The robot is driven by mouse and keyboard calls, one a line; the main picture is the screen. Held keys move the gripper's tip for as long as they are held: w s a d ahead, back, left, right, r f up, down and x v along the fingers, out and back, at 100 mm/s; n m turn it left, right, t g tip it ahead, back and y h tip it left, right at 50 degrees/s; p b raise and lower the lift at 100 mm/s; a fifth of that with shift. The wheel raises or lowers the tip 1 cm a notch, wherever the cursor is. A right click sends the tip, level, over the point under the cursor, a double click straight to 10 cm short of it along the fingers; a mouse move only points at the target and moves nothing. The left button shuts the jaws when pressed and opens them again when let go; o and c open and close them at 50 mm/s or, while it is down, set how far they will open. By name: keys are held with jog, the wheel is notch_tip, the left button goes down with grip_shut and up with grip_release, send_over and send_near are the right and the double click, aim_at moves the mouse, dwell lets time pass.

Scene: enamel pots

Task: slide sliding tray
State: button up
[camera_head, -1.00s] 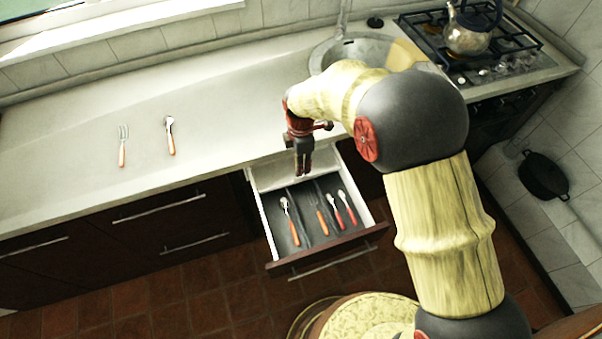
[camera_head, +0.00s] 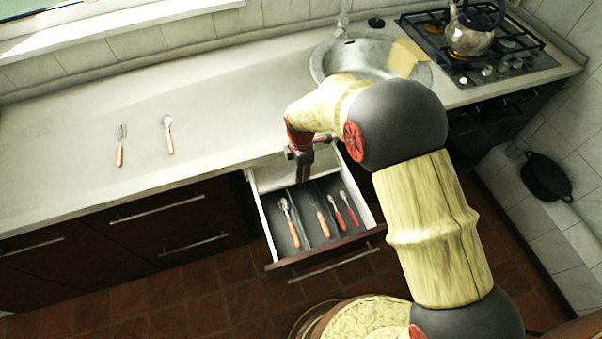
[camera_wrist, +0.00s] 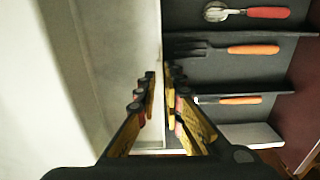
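The sliding tray is a dark grey cutlery tray with lengthwise compartments (camera_head: 267,206), set in the front of the open drawer (camera_head: 264,232). It holds orange- and red-handled cutlery. My gripper (camera_head: 303,178) points down over the tray's back edge. In the wrist view, my gripper (camera_wrist: 160,76) has its two fingers close together with a narrow gap between the tips. The tray's edge (camera_wrist: 166,22) runs in line with that gap, the tray (camera_wrist: 225,68) lying to the right. I cannot tell whether the fingers touch the edge.
The light drawer floor (camera_wrist: 125,50) behind the tray is empty. The worktop (camera_head: 230,105) overhangs the drawer's back. A fork (camera_head: 120,148) and spoon (camera_head: 169,138) lie on it at left. A sink (camera_head: 345,62) and a stove with a kettle (camera_head: 470,38) are at the back right.

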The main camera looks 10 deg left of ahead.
grip_shut()
dwell(0.5)
jog(key=shift+w+a+p, duration=0.2)
jog(key=shift+w+a, duration=0.2)
jog(key=shift+w, duration=0.25)
jog(key=shift+w+a+p, duration=0.15)
jog(key=shift+w+a, duration=0.25)
jog(key=shift+w, duration=0.2)
jog(key=shift+o, duration=2.4)
grip_release()
jog(key=shift+r, duration=0.1)
notch_tip(320, 180, up, 12)
